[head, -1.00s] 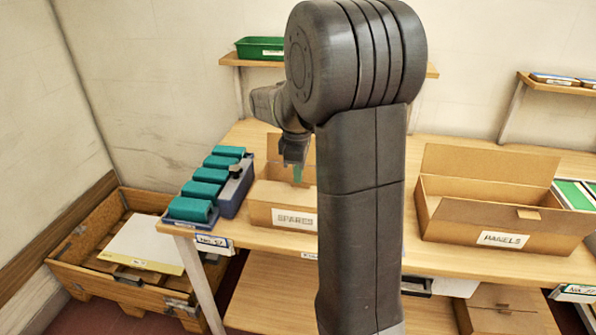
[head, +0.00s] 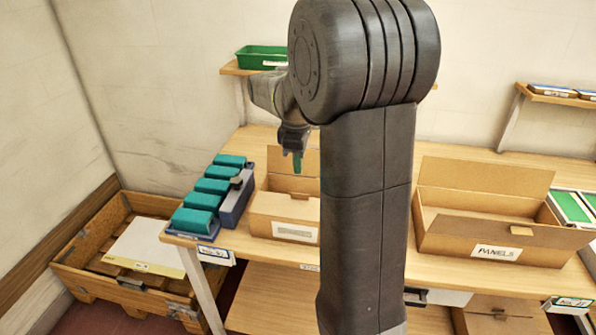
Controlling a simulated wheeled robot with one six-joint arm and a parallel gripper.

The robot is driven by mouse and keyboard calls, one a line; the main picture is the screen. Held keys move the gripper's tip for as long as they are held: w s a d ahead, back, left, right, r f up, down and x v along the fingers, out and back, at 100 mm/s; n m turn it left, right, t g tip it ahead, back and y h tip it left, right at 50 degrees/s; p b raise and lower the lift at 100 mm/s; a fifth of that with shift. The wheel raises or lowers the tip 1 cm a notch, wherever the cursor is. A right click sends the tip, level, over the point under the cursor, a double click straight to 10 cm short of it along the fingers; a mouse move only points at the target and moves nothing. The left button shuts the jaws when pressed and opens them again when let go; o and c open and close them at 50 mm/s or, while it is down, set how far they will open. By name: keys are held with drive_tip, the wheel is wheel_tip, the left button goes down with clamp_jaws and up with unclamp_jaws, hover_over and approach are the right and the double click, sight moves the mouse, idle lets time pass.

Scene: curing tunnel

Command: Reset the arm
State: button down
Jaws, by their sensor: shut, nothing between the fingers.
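My gripper (head: 297,160) hangs in the air above the smaller cardboard box (head: 285,232) on the bench. It points down and is shut, with nothing seen in it. A green tip shows at its end. My own dark arm stands upright in the middle of the view and hides part of the bench, the wall shelf and the right side of that box.
Several teal blocks (head: 212,186) sit in a blue rack (head: 237,204) left of the gripper. A box labelled PANELS (head: 497,254) stands open at right. A green bin (head: 262,57) is on the wall shelf (head: 230,70). A wooden crate (head: 75,283) stands on the floor at left.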

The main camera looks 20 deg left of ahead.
wheel_tip(320, 180, up, 7)
hover_over(298, 198)
drive_tip(key=shift+w+a+r, duration=0.1)
drive_tip(key=shift+w+r, duration=0.05)
drive_tip(key=shift+r, duration=0.05)
wheel_tip(298, 198, down, 12)
drive_tip(key=shift+b, duration=0.8)
drive_tip(key=shift+f+b, duration=1.05)
